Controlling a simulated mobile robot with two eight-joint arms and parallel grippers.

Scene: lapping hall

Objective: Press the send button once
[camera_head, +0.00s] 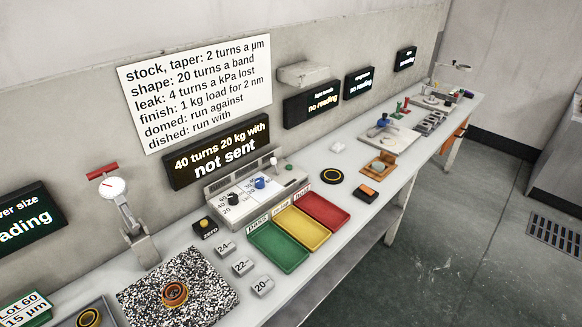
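A grey control box (225,211) stands on the long bench below a black display (218,152). The display reads "40 turns 20 kg with" and "not sent". The box's sloped face carries a black knob (233,199) and a blue knob (259,183) with number scales. A small green button (289,167) sits at its right end, near a pale upright knob or lever (273,161). No label reading "send" is legible, so I cannot tell for certain which control is the send button. Neither of my grippers is in view.
Green (278,246), yellow (301,228) and red (325,210) trays lie in front of the box. Open floor (450,240) lies right.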

